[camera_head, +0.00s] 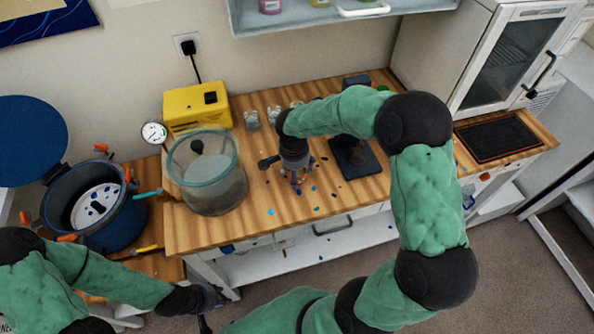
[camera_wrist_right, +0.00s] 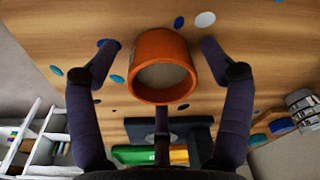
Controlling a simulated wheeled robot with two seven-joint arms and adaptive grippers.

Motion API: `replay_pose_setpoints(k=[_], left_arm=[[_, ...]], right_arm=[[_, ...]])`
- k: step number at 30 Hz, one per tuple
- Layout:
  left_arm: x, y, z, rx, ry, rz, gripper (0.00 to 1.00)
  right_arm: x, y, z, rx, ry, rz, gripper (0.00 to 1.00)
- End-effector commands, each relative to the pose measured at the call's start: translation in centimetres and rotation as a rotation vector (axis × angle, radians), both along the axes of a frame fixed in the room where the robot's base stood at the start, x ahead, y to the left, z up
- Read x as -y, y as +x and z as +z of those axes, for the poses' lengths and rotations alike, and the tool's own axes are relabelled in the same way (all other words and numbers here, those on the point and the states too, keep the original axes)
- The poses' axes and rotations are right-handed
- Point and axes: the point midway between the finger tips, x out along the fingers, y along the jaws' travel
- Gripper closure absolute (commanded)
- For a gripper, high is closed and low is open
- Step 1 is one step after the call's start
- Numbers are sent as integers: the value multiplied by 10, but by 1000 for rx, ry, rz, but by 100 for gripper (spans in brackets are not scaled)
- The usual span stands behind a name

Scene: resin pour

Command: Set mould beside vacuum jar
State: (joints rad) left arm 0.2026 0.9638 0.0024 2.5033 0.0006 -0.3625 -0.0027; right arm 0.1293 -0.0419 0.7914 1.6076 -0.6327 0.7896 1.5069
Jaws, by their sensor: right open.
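The mould, an orange round cup (camera_wrist_right: 163,90), shows in the right wrist view on the wooden bench, between the spread fingers of my right gripper (camera_wrist_right: 158,52). The fingers are apart, with a gap on each side of it. In the head view my right gripper (camera_head: 297,178) points down at the bench and mostly hides the mould; only bits of orange show. The clear vacuum jar (camera_head: 213,190) stands on the bench to the left of it. My left gripper (camera_head: 210,298) is low at the left, below the bench front; its finger state is unclear.
A yellow pump box (camera_head: 197,107) and gauge (camera_head: 153,133) stand behind the jar. A blue pressure pot (camera_head: 110,222) with its lid open is at the left. Small coloured chips lie around the mould. A dark scale-like stand (camera_head: 357,160) is to the right. Bench in front of the mould is mostly free.

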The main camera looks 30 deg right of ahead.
Motion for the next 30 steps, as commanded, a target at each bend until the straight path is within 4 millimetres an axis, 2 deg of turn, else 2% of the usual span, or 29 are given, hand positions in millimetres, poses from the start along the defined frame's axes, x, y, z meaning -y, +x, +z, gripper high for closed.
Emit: replay_pose_setpoints(k=[4,7,15,21,25,30], left_arm=[[0,0,4,0,0,0,60],[0,0,7,0,0,0,60],[0,0,19,0,0,0,60],[0,0,26,0,0,0,60],[0,0,28,0,0,0,60],[0,0,29,0,0,0,60]], right_arm=[[0,0,4,0,0,0,19],[-1,0,16,4,-1,0,19],[-6,-2,70,3,0,0,19],[-10,-3,103,2,1,1,19],[-11,-4,116,1,0,0,19],[-11,-4,122,0,0,0,19]])
